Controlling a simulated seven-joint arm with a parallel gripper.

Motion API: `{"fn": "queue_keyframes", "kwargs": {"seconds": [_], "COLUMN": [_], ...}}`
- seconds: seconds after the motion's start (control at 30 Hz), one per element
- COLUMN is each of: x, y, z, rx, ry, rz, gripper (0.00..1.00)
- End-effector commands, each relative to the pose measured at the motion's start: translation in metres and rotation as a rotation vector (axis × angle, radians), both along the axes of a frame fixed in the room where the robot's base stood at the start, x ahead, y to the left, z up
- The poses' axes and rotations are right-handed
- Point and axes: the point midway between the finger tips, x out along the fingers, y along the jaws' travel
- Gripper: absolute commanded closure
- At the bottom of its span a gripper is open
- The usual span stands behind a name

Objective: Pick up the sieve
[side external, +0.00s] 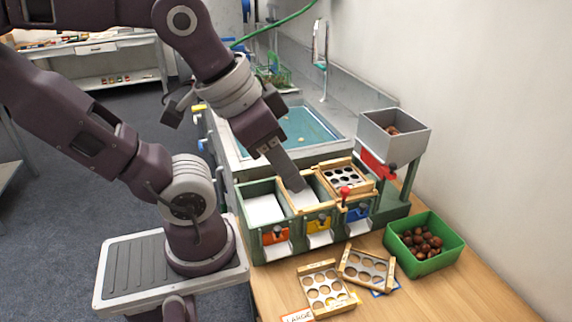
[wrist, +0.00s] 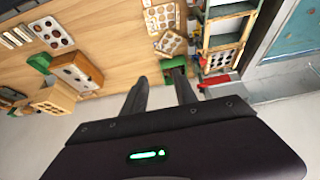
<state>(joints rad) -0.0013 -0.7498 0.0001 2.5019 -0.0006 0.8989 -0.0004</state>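One wooden-framed sieve with round holes (side external: 346,178) sits on the right compartment of the green sorting box (side external: 262,240). Two more sieves lie on the table in front of it, a left one (side external: 326,287) and a right one (side external: 367,268). The wrist view also shows the two table sieves, one (wrist: 160,15) behind the other (wrist: 172,42). My gripper (side external: 297,186) points down at the middle compartment, left of the seated sieve. In the wrist view its fingers (wrist: 160,80) are apart with nothing seen between them. Whether the fingertips touch the box is unclear.
A green bin (side external: 424,250) with chestnuts stands right of the box. A grey hopper (side external: 393,135) with a red part rises behind it. Colored gates line the box's front. A sink (side external: 306,128) lies behind, and a LARGE label (side external: 298,315) is at the table's front.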

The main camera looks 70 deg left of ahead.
Motion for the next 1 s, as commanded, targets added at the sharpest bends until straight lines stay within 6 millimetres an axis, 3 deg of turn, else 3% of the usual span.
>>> {"fn": "queue_keyframes", "kwargs": {"seconds": [0.53,0.63,0.73,0.83,0.93,1.0], "x": [0.000,0.012,0.055,0.117,0.178,0.217], "y": [0.000,0.001,0.002,0.003,0.003,0.001], "z": [0.001,0.003,0.006,-0.008,-0.043,-0.080], "rx": [0.001,0.038,0.155,0.295,0.406,0.463], "ry": [-0.001,0.021,0.088,0.171,0.246,0.289], "rz": [-0.002,-0.063,-0.275,-0.594,-0.933,-1.177], "gripper": [0.62,0.62,0.62,0.62,0.62,0.62]}}
